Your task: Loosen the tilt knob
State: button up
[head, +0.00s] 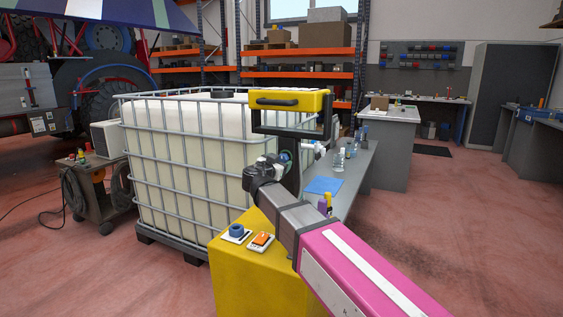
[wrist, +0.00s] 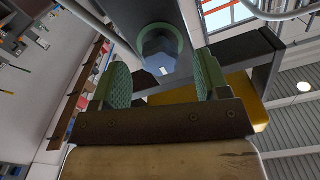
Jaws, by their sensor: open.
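The tilt knob (wrist: 157,45) is blue-grey with a green ring around it, on the dark bracket (wrist: 222,60) in the wrist view. In the head view the knob (head: 286,157) shows as a small bluish-green spot, partly hidden by my gripper (head: 276,162). The bracket carries a yellow lamp-like box (head: 290,101) with a dark handle on its front. In the wrist view my gripper (wrist: 162,68) is open, with a green ridged finger pad on each side of the knob and a visible gap at both sides. I cannot tell how deep the knob sits between the pads.
A caged white tank (head: 185,150) stands behind and left of my arm. A yellow cabinet (head: 235,280) with a blue knob and an orange switch is below. A grey bench (head: 352,172) with bottles and a blue cloth is behind. The floor at right is open.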

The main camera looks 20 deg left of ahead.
jog(key=shift+w+d, duration=0.2)
jog(key=shift+w, duration=1.1)
jog(key=shift+c, duration=0.4)
jog(key=c, duration=0.9)
jog(key=shift+o, duration=0.2)
jog(key=shift+n, duration=0.4)
